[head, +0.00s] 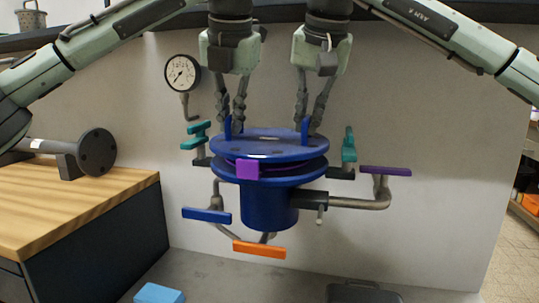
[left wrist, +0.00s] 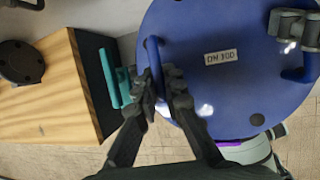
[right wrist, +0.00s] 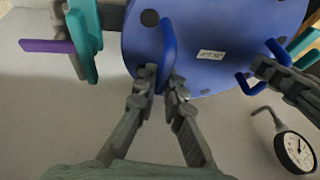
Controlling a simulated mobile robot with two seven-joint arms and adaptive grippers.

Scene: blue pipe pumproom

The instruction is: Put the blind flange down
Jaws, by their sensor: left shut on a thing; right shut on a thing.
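The blind flange (head: 268,147) is a blue round plate with bolt holes, a small label and two upright blue handles. It is level over the blue pipe flange (head: 222,174), close above it. A purple tab (head: 247,169) shows between them at the front; whether the plates touch there I cannot tell. My left gripper (head: 232,125) is shut on the left handle, also seen in the left wrist view (left wrist: 155,68). My right gripper (head: 312,125) is shut on the right handle, also seen in the right wrist view (right wrist: 167,55).
Teal clamps (head: 196,136) (head: 348,146) stand at both sides of the pipe flange. Blue (head: 206,215), orange (head: 259,249) and purple (head: 386,170) valve levers stick out around the pipe. A wooden bench (head: 90,205) stands left; a gauge (head: 182,74) is behind.

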